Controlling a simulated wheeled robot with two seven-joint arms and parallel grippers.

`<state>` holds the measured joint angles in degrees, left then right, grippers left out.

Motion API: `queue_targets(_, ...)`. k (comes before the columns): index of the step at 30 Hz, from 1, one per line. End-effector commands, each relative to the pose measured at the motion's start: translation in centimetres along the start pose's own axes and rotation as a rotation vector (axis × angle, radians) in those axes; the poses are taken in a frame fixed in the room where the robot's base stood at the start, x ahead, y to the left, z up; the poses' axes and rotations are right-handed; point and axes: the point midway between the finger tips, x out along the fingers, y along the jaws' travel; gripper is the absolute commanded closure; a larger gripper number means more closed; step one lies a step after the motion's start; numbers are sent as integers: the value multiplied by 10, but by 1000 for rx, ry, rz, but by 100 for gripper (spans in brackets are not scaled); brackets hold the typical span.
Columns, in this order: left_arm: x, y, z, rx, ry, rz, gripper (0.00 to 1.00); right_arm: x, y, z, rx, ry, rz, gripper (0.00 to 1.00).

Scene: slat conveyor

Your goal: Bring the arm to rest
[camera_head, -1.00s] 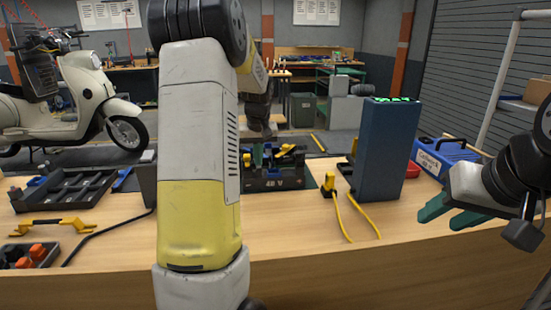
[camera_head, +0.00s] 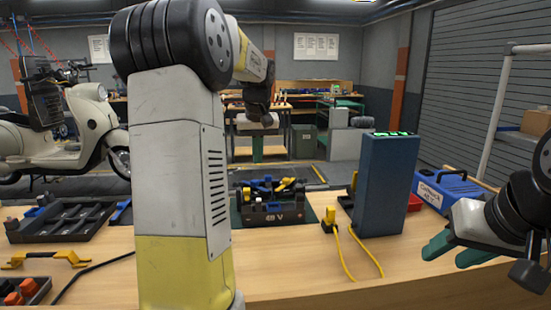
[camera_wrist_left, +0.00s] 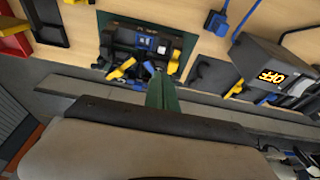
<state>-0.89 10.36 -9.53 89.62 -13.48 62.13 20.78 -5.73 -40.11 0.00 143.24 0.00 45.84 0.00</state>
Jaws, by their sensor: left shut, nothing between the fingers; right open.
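My left arm comes up in front of the head camera and reaches over the bench. Its gripper (camera_head: 257,150) hangs with green fingers pointing down, beyond and above the battery unit marked 48 V (camera_head: 272,206). The fingers are shut and empty; they also show closed in the left wrist view (camera_wrist_left: 162,92). In that view the battery unit (camera_wrist_left: 150,42) lies past the fingertips, apart from them. My right gripper (camera_head: 455,252) is at the right, over the bench's front area, its green fingers apart and empty.
The wooden bench (camera_head: 300,265) carries a tall blue charger box (camera_head: 386,185), a yellow plug with cable (camera_head: 329,220), a blue case (camera_head: 448,189), a dark tray (camera_head: 62,222) and a yellow handle (camera_head: 45,258). A scooter (camera_head: 75,135) stands behind at left. Mid-front bench is clear.

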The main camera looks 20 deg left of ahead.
Motion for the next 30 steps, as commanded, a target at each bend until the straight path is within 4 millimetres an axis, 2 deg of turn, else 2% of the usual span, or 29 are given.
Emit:
queue_targets(7, -1, 0, 1, 1, 1, 2, 100, 0, 0, 0, 0, 0, 0, 57)
queue_targets(11, -11, 3, 15, 23, 9, 30, 100, 0, 0, 0, 0, 0, 0, 57)
queue_targets(14, -27, 7, 41, 61, 21, 75, 100, 0, 0, 0, 0, 0, 0, 57)
queue_targets(21, -62, 18, 131, 193, 70, 204, 100, 0, 0, 0, 0, 0, 0, 57)
queue_targets(26, -73, 22, 194, 282, 113, 274, 100, 0, 0, 0, 0, 0, 0, 57)
queue_targets(30, -73, 23, 247, 353, 149, 322, 100, 0, 0, 0, 0, 0, 0, 57)
